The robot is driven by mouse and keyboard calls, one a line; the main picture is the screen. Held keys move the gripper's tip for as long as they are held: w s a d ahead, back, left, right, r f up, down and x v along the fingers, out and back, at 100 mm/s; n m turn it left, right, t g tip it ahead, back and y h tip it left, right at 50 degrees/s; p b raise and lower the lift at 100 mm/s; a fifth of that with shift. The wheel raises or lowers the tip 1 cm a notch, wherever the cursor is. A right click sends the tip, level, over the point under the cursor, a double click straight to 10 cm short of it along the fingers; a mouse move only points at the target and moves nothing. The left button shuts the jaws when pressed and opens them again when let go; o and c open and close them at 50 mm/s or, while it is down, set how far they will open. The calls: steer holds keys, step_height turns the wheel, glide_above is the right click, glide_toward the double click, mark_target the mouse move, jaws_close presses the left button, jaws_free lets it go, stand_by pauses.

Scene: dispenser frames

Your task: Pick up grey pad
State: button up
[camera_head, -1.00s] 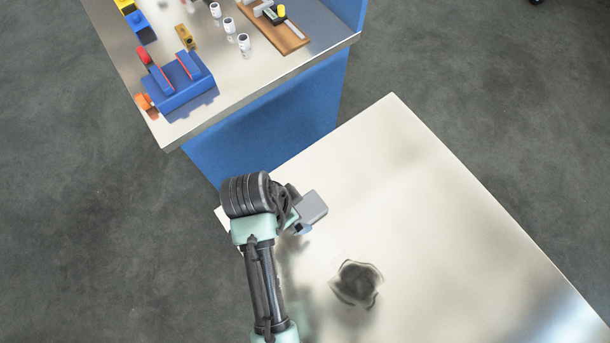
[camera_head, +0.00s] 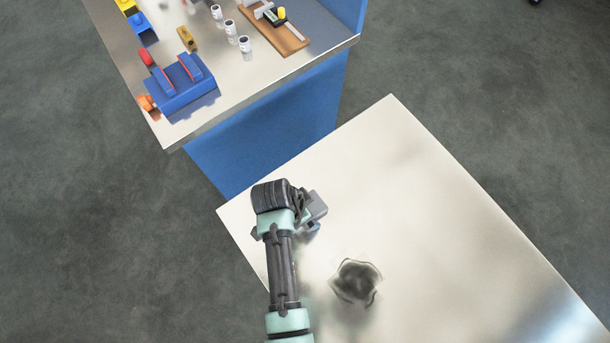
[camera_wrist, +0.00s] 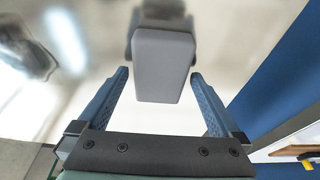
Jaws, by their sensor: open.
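The grey pad (camera_wrist: 163,65) is a pale grey block with rounded edges. In the wrist view it lies between the two blue fingers of my gripper (camera_wrist: 159,77), with a gap on each side. I cannot tell how far below the fingertips it is. A darker grey part shows behind its far end. In the head view the grey pad (camera_head: 319,205) is over the left part of the pale table (camera_head: 430,210), partly hidden by my wrist. My gripper is open and empty, its fingers mostly hidden there.
A dark object with curved clear edges (camera_head: 356,281) stands on the pale table, right of my arm. A blue-sided bench (camera_head: 275,130) adjoins at the back left, carrying a blue block (camera_head: 183,86), white cylinders and a wooden board (camera_head: 283,38). The right of the pale table is clear.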

steer(key=c, duration=1.2)
steer(key=shift+r, duration=0.15)
step_height(320, 180, up, 10)
steer(key=shift+f+b, duration=0.1)
steer(key=shift+b, duration=0.35)
